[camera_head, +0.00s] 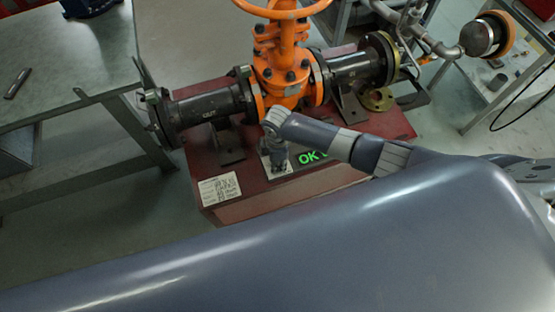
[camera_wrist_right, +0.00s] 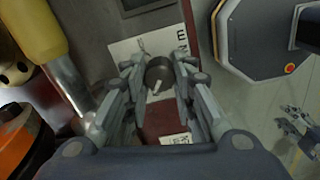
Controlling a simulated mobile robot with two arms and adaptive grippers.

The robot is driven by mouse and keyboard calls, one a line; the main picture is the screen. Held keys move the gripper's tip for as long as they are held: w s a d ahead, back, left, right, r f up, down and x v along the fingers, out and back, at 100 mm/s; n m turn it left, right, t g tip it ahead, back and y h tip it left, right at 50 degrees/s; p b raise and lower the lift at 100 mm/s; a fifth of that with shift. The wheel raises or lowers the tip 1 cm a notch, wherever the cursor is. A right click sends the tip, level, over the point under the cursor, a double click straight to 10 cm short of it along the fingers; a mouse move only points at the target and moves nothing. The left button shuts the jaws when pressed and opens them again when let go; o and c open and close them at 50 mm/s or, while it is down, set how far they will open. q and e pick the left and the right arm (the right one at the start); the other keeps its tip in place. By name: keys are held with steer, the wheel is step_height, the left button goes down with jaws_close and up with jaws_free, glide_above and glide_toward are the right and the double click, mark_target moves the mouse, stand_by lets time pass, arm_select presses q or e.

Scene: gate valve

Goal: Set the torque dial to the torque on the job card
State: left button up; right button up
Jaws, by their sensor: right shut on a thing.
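The torque dial (camera_wrist_right: 158,72) is a dark round knob with a pale pointer mark, on a white plate (camera_wrist_right: 125,48) with partly hidden lettering. My right gripper (camera_wrist_right: 159,76) is shut on the dial, with its fingers on both sides of it. In the head view the right gripper (camera_head: 277,160) reaches down to the red stand and hides the dial. A small display (camera_head: 313,157) beside it reads a green OK, partly covered by my arm. The white job card (camera_head: 220,189) lies on the stand's front left corner; its writing is too small to read. My left gripper (camera_wrist_right: 298,125) shows small, with fingers apart.
The orange gate valve (camera_head: 283,70) with its handwheel and black pipes (camera_head: 210,112) stands on the red stand (camera_head: 395,122) just behind the dial. A grey table (camera_head: 70,60) is at left, another bench (camera_head: 500,80) at right. My arm fills the foreground.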

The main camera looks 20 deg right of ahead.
steer(key=shift+n, duration=1.1)
steer(key=o, duration=1.1)
step_height(320, 180, up, 12)
steer(key=shift+a, duration=0.1)
